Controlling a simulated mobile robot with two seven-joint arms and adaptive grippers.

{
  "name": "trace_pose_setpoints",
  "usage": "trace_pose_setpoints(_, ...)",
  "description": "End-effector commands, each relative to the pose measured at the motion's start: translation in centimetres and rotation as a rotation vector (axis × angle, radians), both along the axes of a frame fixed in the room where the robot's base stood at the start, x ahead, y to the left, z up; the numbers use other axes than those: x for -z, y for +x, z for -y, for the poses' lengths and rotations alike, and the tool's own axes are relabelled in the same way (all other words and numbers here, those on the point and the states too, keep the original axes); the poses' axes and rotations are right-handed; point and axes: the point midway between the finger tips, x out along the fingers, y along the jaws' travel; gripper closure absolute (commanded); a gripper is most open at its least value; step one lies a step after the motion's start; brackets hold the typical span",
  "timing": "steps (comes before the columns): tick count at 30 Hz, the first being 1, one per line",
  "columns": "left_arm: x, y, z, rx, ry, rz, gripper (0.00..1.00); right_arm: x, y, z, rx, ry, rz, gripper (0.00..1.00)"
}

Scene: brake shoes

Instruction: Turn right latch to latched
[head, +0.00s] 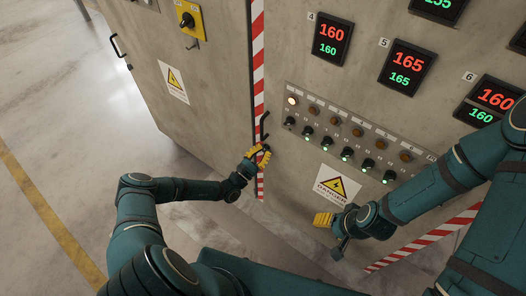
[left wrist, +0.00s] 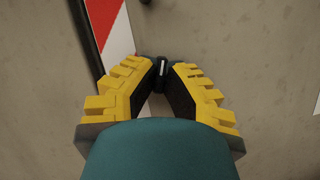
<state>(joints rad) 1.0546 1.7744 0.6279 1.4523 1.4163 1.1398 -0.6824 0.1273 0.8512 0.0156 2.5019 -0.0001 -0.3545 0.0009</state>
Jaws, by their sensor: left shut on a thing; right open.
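A small dark latch knob with a white mark shows between the fingertips in the left wrist view; I take this knob (left wrist: 163,70) to be the right latch. My left gripper (left wrist: 162,68) is shut on it, its yellow fingers on either side. In the head view my left gripper (head: 262,151) is at the cabinet front beside the red and white strip, and it mostly hides the knob. The latch's turn angle is hard to read there. My right gripper (head: 323,219) is open and empty, near the cabinet below the danger sign.
A black door handle (head: 264,125) is just above my left gripper. A row of switches and lamps (head: 347,153) lies to the right, under red and green displays (head: 401,66). A yellow switch plate (head: 188,18) is at upper left. The floor at left is clear.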

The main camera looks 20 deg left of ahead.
Motion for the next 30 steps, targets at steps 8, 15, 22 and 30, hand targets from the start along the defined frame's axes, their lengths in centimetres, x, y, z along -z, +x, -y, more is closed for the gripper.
trace_pose_setpoints(8, -0.25, 0.12, 0.08, -0.001, -0.190, -0.064, 1.00, -0.08, 0.01, 0.00, 0.000, 0.000, 0.000, 0.40)
trace_pose_setpoints(15, -0.26, 0.10, 0.13, -0.001, -0.284, -0.099, 1.00, -0.15, -0.01, 0.00, 0.000, 0.000, 0.000, 0.40)
trace_pose_setpoints(22, -0.26, 0.12, 0.10, -0.001, -0.319, -0.111, 1.00, -0.18, -0.03, 0.00, 0.000, 0.000, -0.001, 0.40)
trace_pose_setpoints(30, -0.28, 0.12, 0.11, 0.000, -0.324, -0.112, 1.00, -0.18, -0.04, 0.00, 0.000, 0.000, -0.001, 0.40)
